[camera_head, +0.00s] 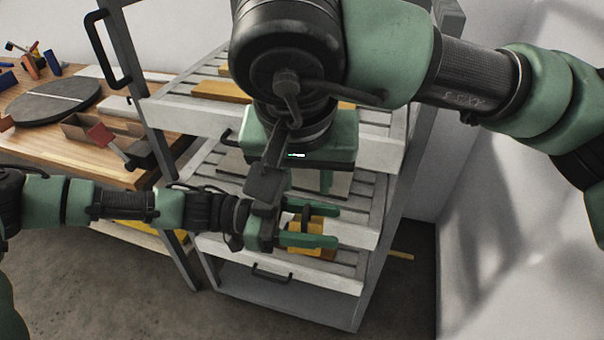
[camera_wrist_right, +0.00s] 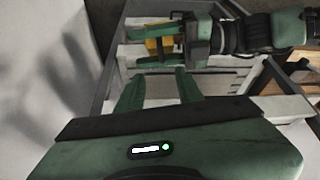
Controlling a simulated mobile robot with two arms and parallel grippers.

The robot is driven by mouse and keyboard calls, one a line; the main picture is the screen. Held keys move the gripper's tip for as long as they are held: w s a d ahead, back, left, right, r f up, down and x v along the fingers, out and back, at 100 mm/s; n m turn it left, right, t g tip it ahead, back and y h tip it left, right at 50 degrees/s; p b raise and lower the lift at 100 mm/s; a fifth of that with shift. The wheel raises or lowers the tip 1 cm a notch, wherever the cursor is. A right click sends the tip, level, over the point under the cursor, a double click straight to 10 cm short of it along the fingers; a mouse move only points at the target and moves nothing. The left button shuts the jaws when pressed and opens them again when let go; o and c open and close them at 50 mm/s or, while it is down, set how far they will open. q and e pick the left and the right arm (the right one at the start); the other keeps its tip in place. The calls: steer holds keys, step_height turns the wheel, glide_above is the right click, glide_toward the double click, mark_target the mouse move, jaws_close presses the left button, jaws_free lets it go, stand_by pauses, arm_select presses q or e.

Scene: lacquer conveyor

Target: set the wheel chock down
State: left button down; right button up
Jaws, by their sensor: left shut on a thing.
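The yellow wheel chock (camera_head: 307,224) is between the fingers of my left gripper (camera_head: 312,226), which is shut on it, over a slatted shelf of the grey rack. Whether the chock touches the slats I cannot tell. In the right wrist view the chock (camera_wrist_right: 160,46) and the left gripper (camera_wrist_right: 172,40) show at the top. My right gripper (camera_wrist_right: 160,82) is open and empty, its two fingers well apart.
The grey rack (camera_head: 355,238) has slatted shelves; a yellow-orange piece (camera_head: 195,90) lies on the upper one. A wooden workbench (camera_head: 40,120) at the left holds a dark round disc (camera_head: 52,103), an open box (camera_head: 100,130) and a red-headed tool (camera_head: 103,136). A white wall closes the right side.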

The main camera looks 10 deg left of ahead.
mark_target(308, 208)
steer(key=x, duration=1.1)
steer(key=shift+f, duration=0.3)
jaws_close()
arm_select(q)
steer(key=shift+w+a, duration=0.1)
steer(key=shift+a, duration=0.05)
arm_select(e)
steer(key=shift+w+d, duration=0.1)
steer(key=shift+d, duration=0.1)
stand_by(0.5)
arm_select(q)
steer(key=c, duration=0.7)
jaws_free()
steer(key=shift+o, duration=0.9)
arm_select(e)
steer(key=shift+a, duration=0.1)
